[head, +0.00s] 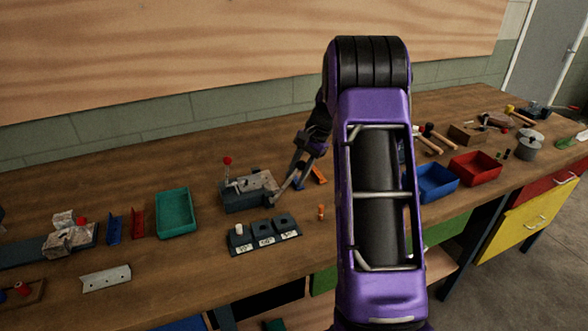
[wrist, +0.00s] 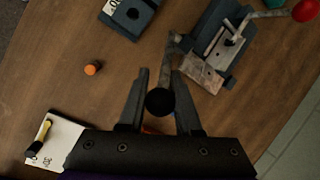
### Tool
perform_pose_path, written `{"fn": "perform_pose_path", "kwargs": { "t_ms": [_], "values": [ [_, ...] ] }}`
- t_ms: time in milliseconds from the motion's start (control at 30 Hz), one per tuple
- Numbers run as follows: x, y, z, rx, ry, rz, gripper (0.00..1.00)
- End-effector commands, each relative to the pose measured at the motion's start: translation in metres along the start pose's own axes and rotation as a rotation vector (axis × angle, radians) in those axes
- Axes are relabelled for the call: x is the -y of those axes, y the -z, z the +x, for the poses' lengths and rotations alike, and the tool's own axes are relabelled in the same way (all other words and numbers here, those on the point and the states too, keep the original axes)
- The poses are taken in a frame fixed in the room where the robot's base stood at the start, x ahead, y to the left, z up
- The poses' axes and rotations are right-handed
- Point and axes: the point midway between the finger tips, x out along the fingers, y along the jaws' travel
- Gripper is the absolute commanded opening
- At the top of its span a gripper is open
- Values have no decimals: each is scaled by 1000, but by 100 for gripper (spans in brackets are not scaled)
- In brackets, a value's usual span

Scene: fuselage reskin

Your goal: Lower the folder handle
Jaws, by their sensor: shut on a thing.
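The folder (head: 248,190) is a small grey bench tool with a red-knobbed lever at its left, standing on the wooden bench in the head view. It also shows at the upper right of the wrist view (wrist: 205,70). Its handle (wrist: 168,55) is a grey bar leaving the folder's side and ending in a black round knob (wrist: 160,102). My gripper (wrist: 159,98) is shut on the handle at the knob, with one finger on each side. In the head view my gripper (head: 299,172) is beside the folder's right end; its fingertips are small there and the knob is hard to make out.
Dark labelled blocks (head: 264,236) stand in front of the folder, with a small orange peg (head: 321,212) to their right. A green tray (head: 175,213) is to the left. Blue (head: 436,183) and red (head: 475,168) trays are right of my arm, which hides part of the bench.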

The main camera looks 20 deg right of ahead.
Motion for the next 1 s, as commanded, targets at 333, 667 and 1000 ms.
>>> {"fn": "perform_pose_path", "kwargs": {
  "t_ms": [333, 667, 1000],
  "values": [
    [-3, 2, 2, -4, -5, 4, 54],
    [-2, 1, 1, -3, -3, 3, 63],
    [0, 2, -49, -8, 0, 3, 63]
  ]
}}
